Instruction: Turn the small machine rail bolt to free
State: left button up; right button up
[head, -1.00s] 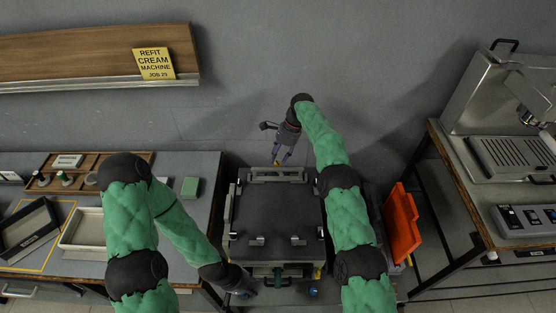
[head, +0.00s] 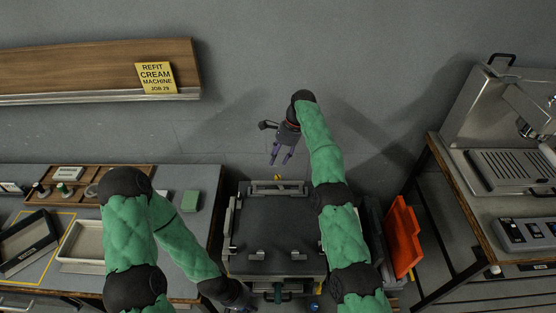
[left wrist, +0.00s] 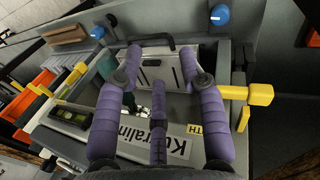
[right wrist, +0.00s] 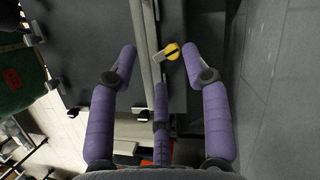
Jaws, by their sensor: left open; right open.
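A small yellow knob (head: 278,177) with a metal tab sits at the far edge of the dark machine (head: 275,220). In the right wrist view the yellow knob (right wrist: 173,52) stands beside a long metal rail (right wrist: 150,50); I take it for the rail bolt. My right gripper (head: 279,162) is open and empty, just beyond the knob and apart from it. The knob shows between its fingers in the right wrist view. My left gripper (head: 246,302) is low at the machine's front left. It is open over a grey compartment (left wrist: 160,140), with a yellow T-handle (left wrist: 245,93) to its right.
An orange panel (head: 402,235) stands right of the machine. A bench with trays (head: 82,240) is at left, and a steel coffee machine (head: 510,165) on a table is at right. Blue knobs (left wrist: 220,14) show in the left wrist view. The wall lies behind my right gripper.

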aim_at(278, 176)
notch_tip(278, 176, down, 10)
jog(key=n+h+p, duration=0.1)
jog(key=n, duration=0.7)
jog(key=n+t+h+p, duration=0.1)
jog(key=n+h, duration=0.1)
jog(key=n, duration=0.6)
jog(key=shift+s+f, duration=0.15)
jog(key=shift+c, duration=0.2)
grip_shut()
